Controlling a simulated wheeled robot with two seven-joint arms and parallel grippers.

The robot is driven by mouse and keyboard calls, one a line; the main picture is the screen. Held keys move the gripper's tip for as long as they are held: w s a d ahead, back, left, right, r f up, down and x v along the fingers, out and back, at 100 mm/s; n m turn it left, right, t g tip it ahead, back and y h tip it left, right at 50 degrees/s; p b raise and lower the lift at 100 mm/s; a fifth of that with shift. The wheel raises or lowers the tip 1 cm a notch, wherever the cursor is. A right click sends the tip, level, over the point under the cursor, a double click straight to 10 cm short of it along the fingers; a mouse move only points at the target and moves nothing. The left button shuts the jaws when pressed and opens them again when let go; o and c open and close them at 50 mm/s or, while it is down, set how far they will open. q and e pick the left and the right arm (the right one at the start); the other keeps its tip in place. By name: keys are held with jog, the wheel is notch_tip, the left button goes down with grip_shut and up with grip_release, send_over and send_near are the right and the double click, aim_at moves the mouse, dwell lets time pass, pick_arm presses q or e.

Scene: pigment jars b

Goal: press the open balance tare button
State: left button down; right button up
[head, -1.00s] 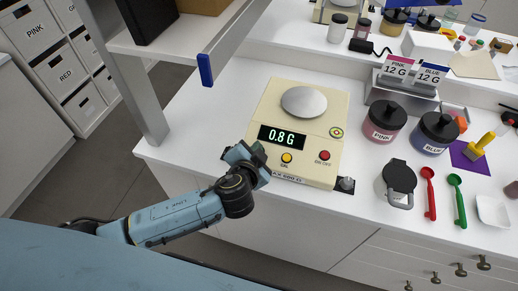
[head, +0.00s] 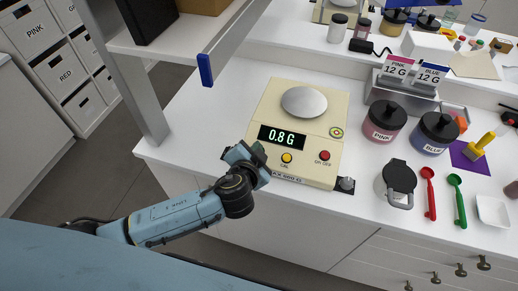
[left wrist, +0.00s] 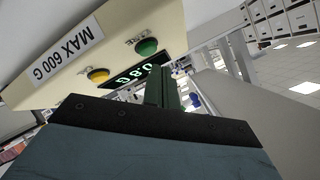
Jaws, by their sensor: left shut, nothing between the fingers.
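The cream balance (head: 311,114) stands on the white bench with its round steel pan (head: 304,102) empty. Its display (head: 282,137) reads 0.8 G. A yellow button (head: 286,157) and a red button (head: 323,156) show on its front. The left wrist view shows the yellow button (left wrist: 97,75) and a green button (left wrist: 147,46), which my gripper hides in the head view. My left gripper (head: 257,153) is shut and empty at the balance's front left. Its fingers (left wrist: 165,88) are close to the green button; I cannot tell whether they touch.
A pink jar (head: 383,122) and a blue jar (head: 434,132) stand right of the balance, with a dark-lidded container (head: 398,180) in front. Red (head: 428,190) and green (head: 457,195) scoops lie further right. A shelf post (head: 140,80) rises at the left. The bench left of the balance is clear.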

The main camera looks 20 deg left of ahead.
dwell(0.3)
pick_arm(q)
jog(key=shift+w+f+b, duration=0.2)
jog(key=shift+f+b, duration=0.2)
jog(key=shift+w+f+b, duration=0.15)
jog(key=shift+f+b, duration=0.2)
jog(key=shift+f, duration=0.15)
dwell(0.6)
jog(key=shift+s+r+p, duration=0.2)
jog(key=shift+r+p, duration=0.3)
jog(key=shift+s+r+p, duration=0.15)
jog(key=shift+r+p, duration=0.3)
jog(key=r+p, duration=0.1)
jog(key=r, duration=0.1)
jog(key=s+r+p, duration=0.1)
jog(key=p, duration=0.1)
jog(key=s+r+p, duration=0.1)
jog(key=r+p, duration=0.1)
jog(key=shift+r, duration=0.3)
